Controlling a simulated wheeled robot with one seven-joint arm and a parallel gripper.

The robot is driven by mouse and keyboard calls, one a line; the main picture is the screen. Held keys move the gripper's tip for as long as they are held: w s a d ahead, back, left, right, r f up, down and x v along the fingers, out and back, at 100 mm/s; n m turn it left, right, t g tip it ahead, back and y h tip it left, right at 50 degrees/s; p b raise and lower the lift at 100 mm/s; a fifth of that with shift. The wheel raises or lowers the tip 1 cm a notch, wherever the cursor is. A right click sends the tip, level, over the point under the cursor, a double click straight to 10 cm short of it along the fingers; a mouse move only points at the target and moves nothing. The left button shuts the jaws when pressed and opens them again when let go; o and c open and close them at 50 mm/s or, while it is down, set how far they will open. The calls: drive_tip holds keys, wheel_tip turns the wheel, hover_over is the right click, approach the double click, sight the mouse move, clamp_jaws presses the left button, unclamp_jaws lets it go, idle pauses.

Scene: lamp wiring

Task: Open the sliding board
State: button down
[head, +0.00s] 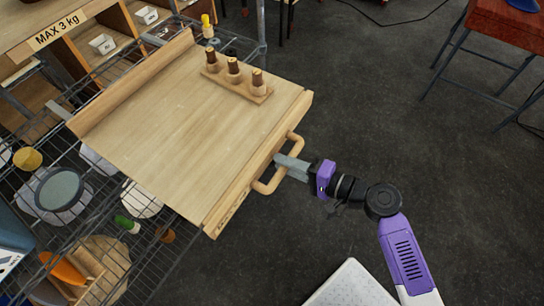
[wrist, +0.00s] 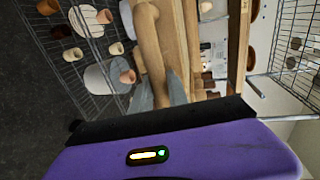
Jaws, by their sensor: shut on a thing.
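The sliding board (head: 180,110) is a pale wooden panel that juts out from the wire shelf rack in the head view. Its front edge carries a wooden bar handle (head: 268,185). My gripper (head: 284,163) is at the handle, shut on it. In the wrist view the handle (wrist: 149,45) runs between my gripper's grey fingers (wrist: 160,92), with the board's edge (wrist: 176,40) just beside it. The fingertips are partly hidden by the handle in the head view.
A small wooden stand with three dark-topped pegs (head: 233,68) sits on the board. The wire rack (head: 165,240) below holds plates, pots and wooden pieces. A cubby shelf labelled "MAX 3 kg" (head: 58,30) stands behind. Floor (head: 400,130) to the right is clear up to a red table (head: 508,25).

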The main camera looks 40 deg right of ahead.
drive_tip(key=shift+s+d+f, duration=0.1)
drive_tip(key=shift+s, duration=0.3)
drive_tip(key=c, duration=1.3)
unclamp_jaws()
drive_tip(key=b+v, duration=0.1)
drive_tip(key=v, duration=0.7)
drive_tip(key=shift+b, duration=0.3)
drive_tip(key=shift+w+d, duration=0.1)
